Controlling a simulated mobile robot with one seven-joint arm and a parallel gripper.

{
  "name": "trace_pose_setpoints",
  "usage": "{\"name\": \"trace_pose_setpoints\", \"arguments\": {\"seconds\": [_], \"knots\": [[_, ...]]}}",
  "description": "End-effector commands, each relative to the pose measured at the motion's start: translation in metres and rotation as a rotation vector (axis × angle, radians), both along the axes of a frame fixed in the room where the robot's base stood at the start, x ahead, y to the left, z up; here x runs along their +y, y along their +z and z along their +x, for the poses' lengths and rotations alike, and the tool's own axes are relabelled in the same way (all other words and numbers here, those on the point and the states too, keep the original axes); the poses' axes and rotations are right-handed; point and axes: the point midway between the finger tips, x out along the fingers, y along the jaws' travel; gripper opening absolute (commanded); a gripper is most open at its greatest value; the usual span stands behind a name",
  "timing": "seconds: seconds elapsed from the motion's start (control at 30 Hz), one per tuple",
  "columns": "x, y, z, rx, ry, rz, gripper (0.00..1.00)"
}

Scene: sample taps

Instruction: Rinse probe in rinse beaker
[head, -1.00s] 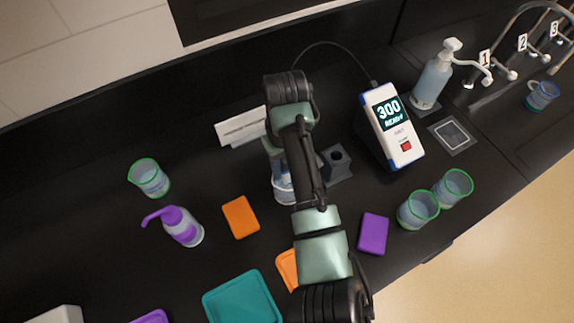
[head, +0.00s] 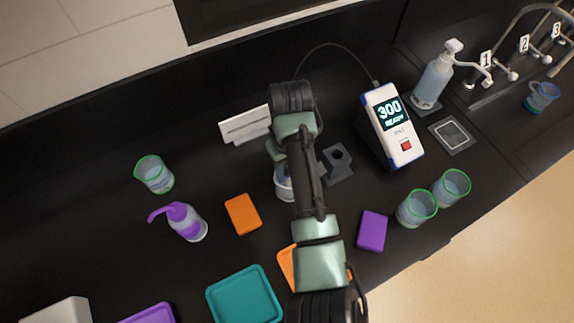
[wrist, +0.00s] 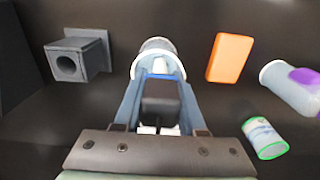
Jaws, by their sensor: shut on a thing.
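In the wrist view my gripper (wrist: 158,80) is shut on the probe, whose dark block-like body (wrist: 160,102) sits between the two blue-grey fingers. A pale-rimmed rinse beaker (wrist: 154,46) stands just beyond the fingertips, in line with the probe. The probe's tip is hidden, so I cannot tell whether it is inside the beaker. In the head view my arm covers most of the gripper and the probe, and only part of the beaker (head: 283,184) shows. A dark holder (head: 337,163) with an empty round hole stands to its right; it also shows in the wrist view (wrist: 75,60).
A meter (head: 392,125) reads 300 READY, with a cable running behind my arm. An orange block (head: 242,214) lies left of the beaker, a purple one (head: 372,231) to the right. A purple-topped bottle (head: 186,222) and green-rimmed beakers (head: 154,175) stand apart. A white sign (head: 244,125) is behind.

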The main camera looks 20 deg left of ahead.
Motion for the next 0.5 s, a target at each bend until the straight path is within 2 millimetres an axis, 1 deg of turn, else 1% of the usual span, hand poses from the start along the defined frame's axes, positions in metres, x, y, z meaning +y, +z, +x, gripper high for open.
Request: {"name": "trace_pose_setpoints", "arguments": {"seconds": [0.2, 0.5], "knots": [[-0.0047, 0.0004, 0.0005, 0.001, 0.0, 0.001, 0.0], [-0.0003, 0.0006, 0.0042, 0.001, 0.0, -0.001, 0.0]]}}
